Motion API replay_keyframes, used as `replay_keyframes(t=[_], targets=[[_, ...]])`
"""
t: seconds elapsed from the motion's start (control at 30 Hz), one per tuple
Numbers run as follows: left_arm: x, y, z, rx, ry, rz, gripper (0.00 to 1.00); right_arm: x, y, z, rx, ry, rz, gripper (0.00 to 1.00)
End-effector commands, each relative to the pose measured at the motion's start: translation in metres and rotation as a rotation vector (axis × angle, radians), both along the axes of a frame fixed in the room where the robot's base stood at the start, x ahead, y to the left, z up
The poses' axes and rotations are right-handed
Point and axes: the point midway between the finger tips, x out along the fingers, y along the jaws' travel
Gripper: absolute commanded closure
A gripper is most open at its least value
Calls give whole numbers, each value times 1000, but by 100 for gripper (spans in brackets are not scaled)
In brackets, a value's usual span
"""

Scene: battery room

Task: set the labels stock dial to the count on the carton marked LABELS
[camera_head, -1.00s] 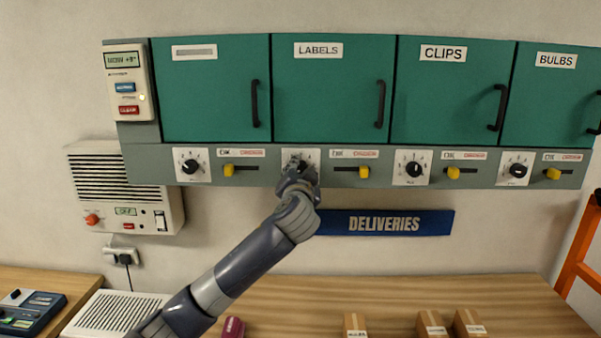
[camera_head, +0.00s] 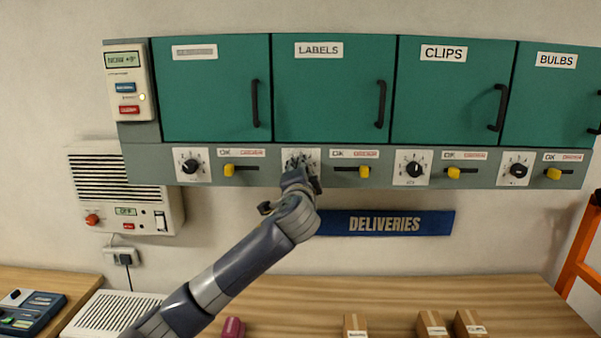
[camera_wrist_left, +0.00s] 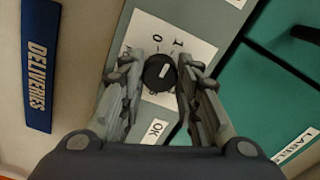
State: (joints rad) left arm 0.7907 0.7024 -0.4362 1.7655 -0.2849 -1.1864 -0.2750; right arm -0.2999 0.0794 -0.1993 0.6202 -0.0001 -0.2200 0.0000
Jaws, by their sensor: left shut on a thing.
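The LABELS cabinet door (camera_head: 330,90) is green with a white name plate. Below it, the labels stock dial is a black knob on a white plate (camera_head: 313,156), mostly hidden by my gripper in the head view. My left gripper (camera_head: 298,170) reaches up to it from below. In the left wrist view, its fingers (camera_wrist_left: 160,80) are shut on the black dial knob (camera_wrist_left: 159,73), whose pale mark is visible. The digits 0 and 1 show on the plate beyond it. My right gripper is not in view.
Other dials (camera_head: 412,168) and yellow sliders (camera_head: 453,173) line the grey strip on both sides. A blue DELIVERIES sign (camera_head: 385,222) hangs just right of my wrist. The wooden bench (camera_head: 390,295) lies below, with an orange frame (camera_head: 580,260) at the right.

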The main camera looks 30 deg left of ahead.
Motion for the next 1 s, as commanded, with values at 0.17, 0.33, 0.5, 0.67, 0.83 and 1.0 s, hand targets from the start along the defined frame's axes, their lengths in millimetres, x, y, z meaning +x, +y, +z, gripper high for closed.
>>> replay_keyframes(t=[0.17,0.33,0.5,0.67,0.83,1.0], targets=[[0,0,0,76,45,-1,94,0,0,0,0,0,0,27],[0,0,0,117,71,-1,94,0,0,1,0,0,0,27],[0,0,0,134,82,-1,94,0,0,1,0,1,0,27],[0,0,0,136,83,-1,94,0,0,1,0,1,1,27],[0,0,0,134,83,-1,94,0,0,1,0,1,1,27],[0,0,0,134,83,-1,49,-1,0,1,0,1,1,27]])
